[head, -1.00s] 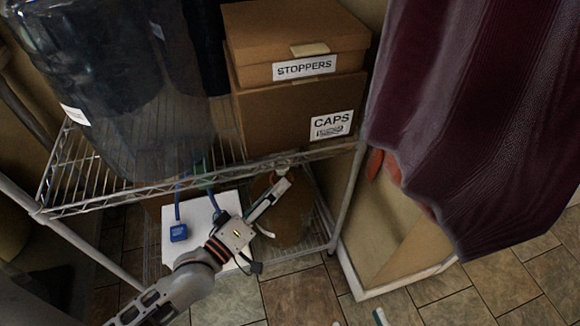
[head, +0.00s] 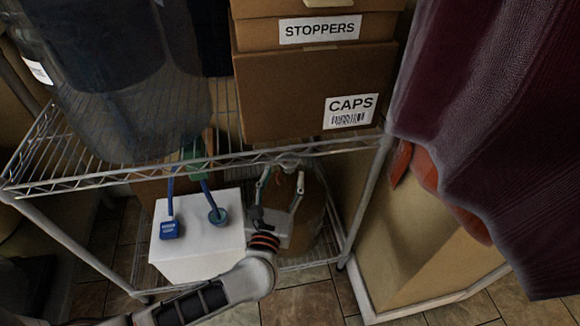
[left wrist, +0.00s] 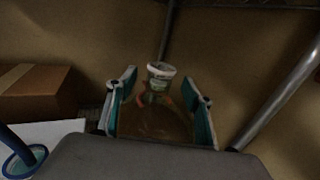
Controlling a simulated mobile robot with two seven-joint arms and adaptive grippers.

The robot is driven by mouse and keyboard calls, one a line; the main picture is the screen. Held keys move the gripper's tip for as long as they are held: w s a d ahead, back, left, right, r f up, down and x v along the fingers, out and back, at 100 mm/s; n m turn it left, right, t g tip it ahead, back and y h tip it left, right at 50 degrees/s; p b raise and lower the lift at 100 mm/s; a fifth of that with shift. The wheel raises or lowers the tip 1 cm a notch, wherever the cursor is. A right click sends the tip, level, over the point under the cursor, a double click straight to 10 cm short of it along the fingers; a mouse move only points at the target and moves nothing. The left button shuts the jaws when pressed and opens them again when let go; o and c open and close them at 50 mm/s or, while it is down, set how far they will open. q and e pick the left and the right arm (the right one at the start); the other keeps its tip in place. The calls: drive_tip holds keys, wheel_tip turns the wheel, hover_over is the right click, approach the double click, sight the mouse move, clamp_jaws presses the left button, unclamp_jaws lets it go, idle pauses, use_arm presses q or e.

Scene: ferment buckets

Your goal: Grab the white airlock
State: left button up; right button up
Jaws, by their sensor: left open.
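The white airlock (head: 289,163) sits at the top of a brown, rounded vessel (head: 312,215) on the lower level of the wire rack. In the left wrist view the airlock (left wrist: 161,70) is a small white-rimmed cup with a greenish body, centred between the finger tips. My left gripper (head: 280,184) is open, its two fingers spread and pointing at the airlock, with nothing visible between them at the tips. The airlock appears just beyond the tips; I cannot tell the exact gap. My right gripper is not in view.
The wire shelf (head: 215,165) runs above, bearing the CAPS box (head: 300,95) and a dark wrapped container (head: 120,100). A rack post (head: 368,200) and a maroon cloth (head: 490,130) are at right.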

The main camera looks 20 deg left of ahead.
sight(288, 167)
use_arm(q)
drive_tip(key=b+x, duration=0.1)
drive_tip(key=x, duration=0.3)
drive_tip(key=shift+w+d+f, duration=0.1)
drive_tip(key=shift+d, duration=0.05)
drive_tip(key=shift+w, duration=0.55)
drive_tip(key=c, duration=1)
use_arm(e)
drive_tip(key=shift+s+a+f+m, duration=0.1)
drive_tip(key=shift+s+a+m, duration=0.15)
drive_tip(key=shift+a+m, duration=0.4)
